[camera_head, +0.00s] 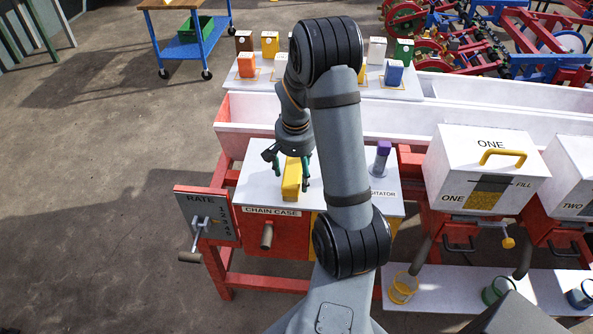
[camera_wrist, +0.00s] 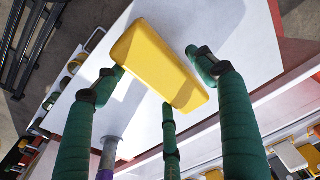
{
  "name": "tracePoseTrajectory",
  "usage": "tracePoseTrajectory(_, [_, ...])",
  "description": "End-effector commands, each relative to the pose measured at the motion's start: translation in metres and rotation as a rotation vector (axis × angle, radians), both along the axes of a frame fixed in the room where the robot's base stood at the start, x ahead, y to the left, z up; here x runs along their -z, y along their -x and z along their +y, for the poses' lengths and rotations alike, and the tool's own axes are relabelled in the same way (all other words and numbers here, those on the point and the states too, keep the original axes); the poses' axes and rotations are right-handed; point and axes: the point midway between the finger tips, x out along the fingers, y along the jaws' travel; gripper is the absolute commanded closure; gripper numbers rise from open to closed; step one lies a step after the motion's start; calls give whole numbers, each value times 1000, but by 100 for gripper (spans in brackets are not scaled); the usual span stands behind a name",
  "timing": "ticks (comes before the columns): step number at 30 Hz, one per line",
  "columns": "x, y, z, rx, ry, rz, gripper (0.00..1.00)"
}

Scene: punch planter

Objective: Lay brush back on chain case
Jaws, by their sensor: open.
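The yellow block (camera_head: 291,180), which I take to be the brush, is on the white top of the chain case (camera_head: 258,187). In the wrist view the brush (camera_wrist: 160,60) lies with its broad smooth face toward the camera, slantwise on the white surface. No bristles show. My gripper (camera_head: 293,172) is right over the brush, with its green fingers apart around it. In the wrist view two fingertips are near the brush's sides and the third is by its lower end. Whether any finger touches it I cannot tell.
A grey post with a purple top (camera_head: 382,155) stands on the same white top, right of my arm. A rate plate with a crank (camera_head: 208,217) is at the front left. White hoppers (camera_head: 486,170) stand to the right. A long white trough (camera_head: 260,112) runs behind.

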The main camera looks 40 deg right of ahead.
Motion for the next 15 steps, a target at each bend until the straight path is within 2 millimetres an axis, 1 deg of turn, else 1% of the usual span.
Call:
tracePoseTrajectory(10, [-3, 0, 0, 0, 0, 0, 26])
tracePoseTrajectory(13, [-10, -1, 0, 0, 2, -3, 26])
tracePoseTrajectory(15, [-22, 0, 1, 1, 2, -5, 26])
